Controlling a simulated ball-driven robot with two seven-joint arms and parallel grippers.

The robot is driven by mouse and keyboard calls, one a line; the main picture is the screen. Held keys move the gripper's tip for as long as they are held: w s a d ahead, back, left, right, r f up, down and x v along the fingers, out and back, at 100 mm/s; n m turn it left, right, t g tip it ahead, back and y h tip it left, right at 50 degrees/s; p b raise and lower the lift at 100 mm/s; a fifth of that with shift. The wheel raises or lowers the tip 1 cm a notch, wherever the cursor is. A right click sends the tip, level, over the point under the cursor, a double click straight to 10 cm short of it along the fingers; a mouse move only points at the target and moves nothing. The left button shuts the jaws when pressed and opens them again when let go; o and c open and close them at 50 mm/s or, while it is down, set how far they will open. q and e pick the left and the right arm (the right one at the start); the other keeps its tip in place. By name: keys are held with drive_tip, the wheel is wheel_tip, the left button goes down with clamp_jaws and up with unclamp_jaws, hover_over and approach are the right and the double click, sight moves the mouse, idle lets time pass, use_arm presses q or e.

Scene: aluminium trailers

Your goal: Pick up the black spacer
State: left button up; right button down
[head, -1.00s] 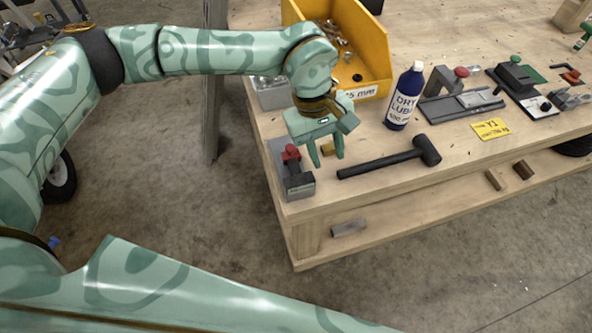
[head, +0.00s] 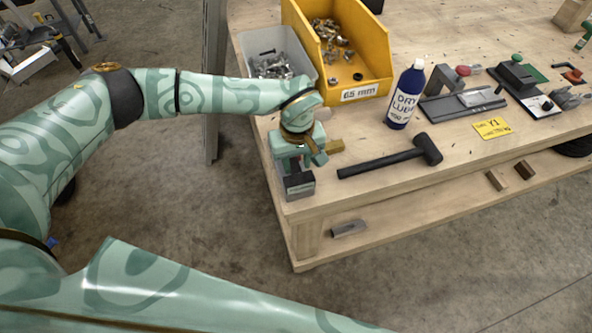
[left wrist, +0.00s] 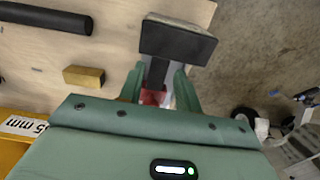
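A small black round piece (head: 357,77), which looks like the black spacer, lies near the front of the yellow bin (head: 378,88). My left gripper (head: 298,168) is at the bench's front left corner, well to the left of and nearer than that piece. It is down over a red-knobbed fixture with a black and grey end block (head: 299,187). In the left wrist view the open fingers (left wrist: 160,88) stand either side of the fixture's dark stem and red knob (left wrist: 152,97). Whether they touch is unclear. My right gripper is not in view.
A grey bin of metal parts (head: 262,50) stands beside the yellow bin, which also holds metal fittings. A brass-coloured block (head: 334,146), a black mallet (head: 395,158) and a blue bottle (head: 404,96) are to the right. The bench edge is close.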

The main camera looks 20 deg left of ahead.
sight(296, 172)
use_arm(q)
wheel_tip(296, 172, down, 3)
drive_tip(key=shift+w+r, duration=0.1)
clamp_jaws()
